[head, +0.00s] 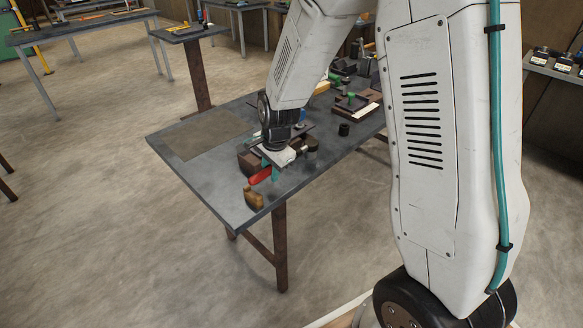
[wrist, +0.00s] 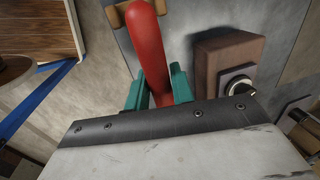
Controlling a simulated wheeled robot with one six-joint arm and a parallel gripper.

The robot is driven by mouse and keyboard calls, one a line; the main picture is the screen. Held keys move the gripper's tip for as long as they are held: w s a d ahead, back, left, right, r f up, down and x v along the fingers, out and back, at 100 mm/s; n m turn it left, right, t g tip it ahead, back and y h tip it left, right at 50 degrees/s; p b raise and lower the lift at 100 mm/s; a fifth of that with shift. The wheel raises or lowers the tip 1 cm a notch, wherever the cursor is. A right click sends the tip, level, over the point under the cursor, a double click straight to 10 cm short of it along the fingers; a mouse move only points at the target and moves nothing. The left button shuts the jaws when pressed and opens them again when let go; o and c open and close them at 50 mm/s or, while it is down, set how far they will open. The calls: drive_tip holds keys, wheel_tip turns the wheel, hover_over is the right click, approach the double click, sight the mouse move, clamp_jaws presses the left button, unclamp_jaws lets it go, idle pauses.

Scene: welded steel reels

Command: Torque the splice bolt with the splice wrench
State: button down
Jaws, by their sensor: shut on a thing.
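A tool with a red handle (head: 261,176), which I take to be the splice wrench, is at the near end of the dark workbench. In the wrist view its red handle (wrist: 148,50) runs up between the teal fingers of my gripper (wrist: 155,92), which is shut on it. The wrench's working end is hidden under my gripper's body. A brown block (wrist: 229,50) stands just right of the handle, with a round metal bolt-like part (wrist: 238,87) on it. I cannot tell whether that is the splice bolt. In the head view my gripper (head: 270,170) is low over the bench.
The workbench (head: 222,187) has a flat brownish mat (head: 207,135) on its left. A tan block (head: 254,197) sits at the near edge, close to the handle. A dark cylinder (head: 344,129) and several fixtures stand farther back. Open floor lies left of the bench.

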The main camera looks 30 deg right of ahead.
drive_tip(key=shift+r, duration=2)
drive_tip(key=s+r, duration=1.1)
drive_tip(key=s, duration=0.4)
drive_tip(key=shift+r, duration=0.4)
